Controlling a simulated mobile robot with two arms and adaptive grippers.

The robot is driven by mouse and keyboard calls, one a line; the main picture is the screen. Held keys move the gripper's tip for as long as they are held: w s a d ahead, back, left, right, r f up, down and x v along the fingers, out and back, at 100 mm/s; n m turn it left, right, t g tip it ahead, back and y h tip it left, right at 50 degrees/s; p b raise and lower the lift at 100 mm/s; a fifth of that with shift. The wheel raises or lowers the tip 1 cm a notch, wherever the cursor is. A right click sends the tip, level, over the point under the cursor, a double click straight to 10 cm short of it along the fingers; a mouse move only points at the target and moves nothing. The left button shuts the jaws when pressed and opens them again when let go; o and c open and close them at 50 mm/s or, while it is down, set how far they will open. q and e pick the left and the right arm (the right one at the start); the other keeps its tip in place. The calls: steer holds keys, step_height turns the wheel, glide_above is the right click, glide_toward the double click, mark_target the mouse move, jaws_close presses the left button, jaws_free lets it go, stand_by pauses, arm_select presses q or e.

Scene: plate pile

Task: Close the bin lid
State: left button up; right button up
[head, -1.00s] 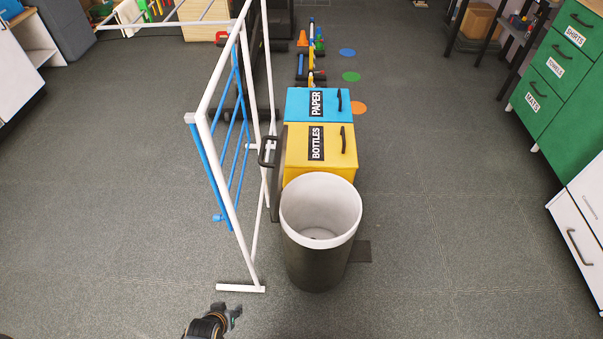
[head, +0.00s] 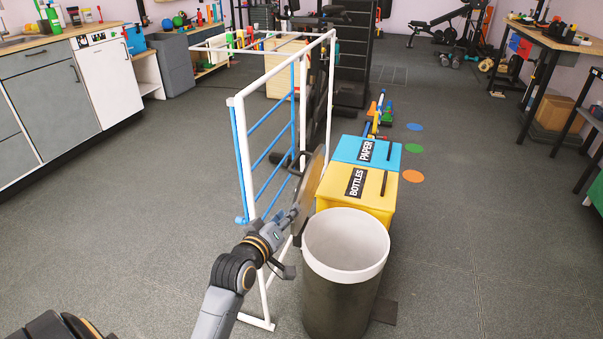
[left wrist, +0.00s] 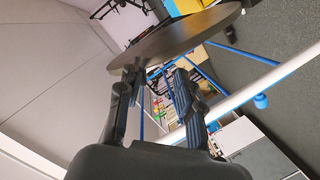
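The bin (head: 344,290) is a dark round can with a white rim, standing on the floor, its mouth open. Its dark round lid (head: 311,190) stands raised on edge at the bin's left side, with a black handle on its left face. My left gripper (head: 291,243) is left of the bin and lid, its fingers spread. One finger reaches up to the lid's lower left face; I cannot tell whether they touch. In the left wrist view the lid (left wrist: 185,33) lies just beyond the open, empty fingers. My right gripper is not in view.
A white and blue drying rack (head: 240,150) stands close at the left, beside my left gripper. A yellow BOTTLES box (head: 372,205) and a blue PAPER box (head: 385,153) stand behind the bin. The floor to the right is clear.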

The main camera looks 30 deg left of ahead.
mark_target(288, 172)
arm_select(q)
steer(key=w+a+r+n, duration=0.1)
steer(key=w, duration=0.1)
steer(key=w+a+r+t+y+b, duration=0.1)
steer(key=w+a+r, duration=0.1)
steer(key=w, duration=0.1)
steer(key=w+a+r+n+t, duration=0.1)
steer(key=w+a, duration=0.1)
steer(key=shift+w+a+r+n+y, duration=0.1)
steer(key=shift+w+r+n+y, duration=0.2)
steer(key=shift+r, duration=0.05)
steer(key=b+x, duration=0.1)
steer(key=x, duration=0.6)
steer(key=shift+w+b, duration=0.15)
steer(key=shift+b, duration=0.2)
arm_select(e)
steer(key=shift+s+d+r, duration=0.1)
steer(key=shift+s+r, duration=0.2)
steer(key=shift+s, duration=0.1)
arm_select(q)
jaws_close()
